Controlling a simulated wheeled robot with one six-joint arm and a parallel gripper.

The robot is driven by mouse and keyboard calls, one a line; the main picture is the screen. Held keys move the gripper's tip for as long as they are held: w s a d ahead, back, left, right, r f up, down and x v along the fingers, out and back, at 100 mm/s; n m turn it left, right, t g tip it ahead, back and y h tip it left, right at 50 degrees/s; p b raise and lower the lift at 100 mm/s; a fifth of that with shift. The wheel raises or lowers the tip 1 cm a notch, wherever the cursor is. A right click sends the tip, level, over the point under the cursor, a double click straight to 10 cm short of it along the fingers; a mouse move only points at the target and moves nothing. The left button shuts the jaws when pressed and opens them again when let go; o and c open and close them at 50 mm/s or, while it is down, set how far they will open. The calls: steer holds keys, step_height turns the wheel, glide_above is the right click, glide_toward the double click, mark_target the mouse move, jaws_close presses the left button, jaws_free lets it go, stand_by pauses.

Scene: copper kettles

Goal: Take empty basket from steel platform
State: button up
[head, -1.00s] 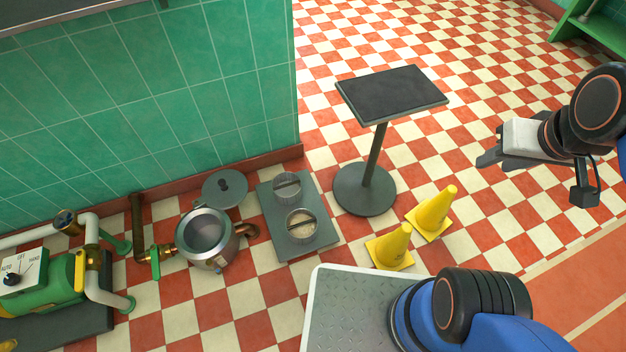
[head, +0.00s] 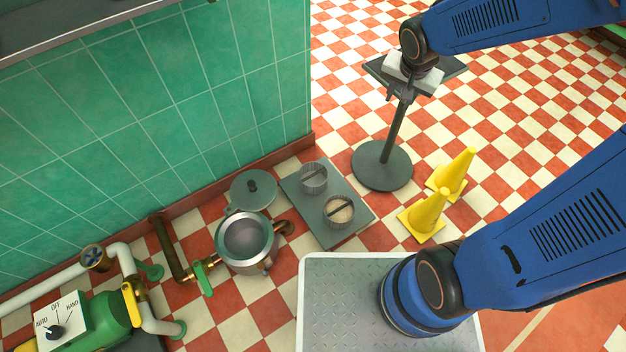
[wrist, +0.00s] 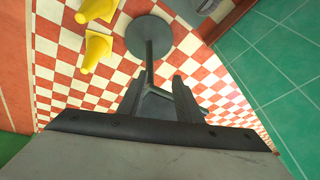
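The steel platform (head: 332,238) is a low grey plate on the floor beside the green wall. Two round mesh baskets with a bar across the top stand on it. The back basket (head: 313,178) looks empty. The front basket (head: 339,212) holds something beige. My gripper (head: 400,97) is up and to the right of both baskets, in front of the dark-topped stand in the head view. Its two fingers are apart with nothing between them in the wrist view (wrist: 158,86). No basket is clear in the wrist view.
The pedestal stand (head: 382,165) rises right of the platform. Two yellow cones (head: 428,212) stand in front of it. An open metal pot (head: 246,242), a round lid (head: 253,188) and a green pump (head: 110,318) with pipes are to the left. Checkered floor lies open behind the stand.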

steer(key=w+a+f+m, duration=0.2)
steer(key=w+a+f, duration=0.35)
steer(key=f, duration=0.35)
steer(key=m+g+y, duration=0.2)
steer(key=m, duration=0.1)
glide_above(313, 175)
steer(key=s+d, duration=0.2)
steer(key=d, duration=0.1)
steer(key=s+d+f+x, duration=0.1)
steer(key=s+x, duration=0.1)
steer(key=x, duration=1)
steer(key=s+d+x, duration=0.2)
steer(key=s+x, duration=0.1)
steer(key=x, duration=0.9)
steer(key=shift+a+x, duration=0.2)
steer(key=shift+x, duration=1.95)
steer(key=shift+a+x, duration=0.15)
steer(key=shift+x, duration=1.95)
steer(key=shift+a+x, duration=0.2)
steer(key=shift+x, duration=1.95)
steer(key=shift+s+a+x, duration=0.1)
steer(key=shift+s+x, duration=0.05)
steer(key=shift+x, duration=1.15)
steer(key=shift+s+a+x, duration=0.1)
steer(key=shift+s+x, duration=0.05)
steer(key=shift+x, duration=1.1)
jaws_close()
